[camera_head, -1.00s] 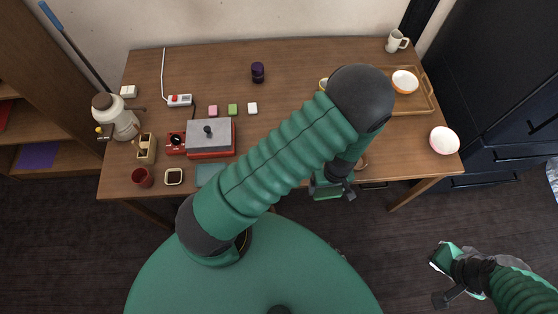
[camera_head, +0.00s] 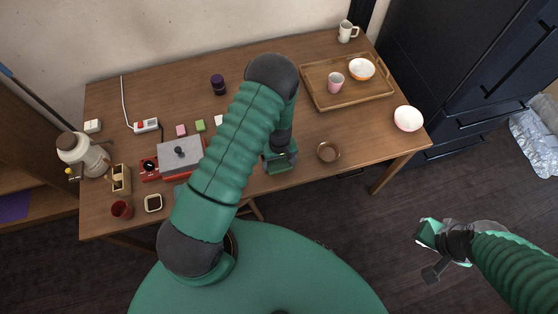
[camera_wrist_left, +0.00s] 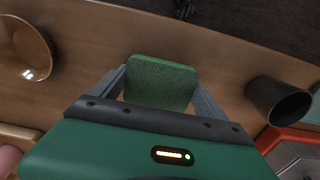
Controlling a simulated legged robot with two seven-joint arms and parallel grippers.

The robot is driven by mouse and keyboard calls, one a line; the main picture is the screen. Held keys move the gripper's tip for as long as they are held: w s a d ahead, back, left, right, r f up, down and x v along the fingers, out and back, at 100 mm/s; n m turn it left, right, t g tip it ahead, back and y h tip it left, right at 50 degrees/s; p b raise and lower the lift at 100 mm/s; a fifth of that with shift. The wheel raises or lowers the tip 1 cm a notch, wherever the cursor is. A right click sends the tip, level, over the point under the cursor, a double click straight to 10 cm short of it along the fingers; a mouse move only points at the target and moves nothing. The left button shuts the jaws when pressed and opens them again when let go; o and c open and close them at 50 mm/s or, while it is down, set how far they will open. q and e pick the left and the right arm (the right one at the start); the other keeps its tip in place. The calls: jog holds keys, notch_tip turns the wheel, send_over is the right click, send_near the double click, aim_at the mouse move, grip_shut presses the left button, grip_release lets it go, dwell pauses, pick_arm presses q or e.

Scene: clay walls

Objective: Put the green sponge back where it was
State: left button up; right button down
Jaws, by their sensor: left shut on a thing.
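My left gripper (camera_head: 280,160) is over the front part of the wooden table (camera_head: 300,125), left of the small brown bowl (camera_head: 328,152). In the left wrist view the left gripper (camera_wrist_left: 160,92) is shut on the green sponge (camera_wrist_left: 160,82), with one finger on each side of it. I cannot tell whether the sponge touches the table. My right gripper (camera_head: 432,236) is low at the right, away from the table; its jaws are too unclear to read.
The brown bowl (camera_wrist_left: 25,50) and a dark cup (camera_wrist_left: 278,100) flank the sponge in the wrist view. A red appliance (camera_head: 180,158) and small blocks (camera_head: 200,125) stand left.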

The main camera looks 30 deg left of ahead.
pick_arm(q)
jog(key=shift+d, duration=0.2)
jog(key=shift+f, duration=0.2)
jog(key=o, duration=1)
jog(key=shift+a, duration=0.15)
jog(key=shift+o, duration=0.8)
jog(key=shift+s+a, duration=0.1)
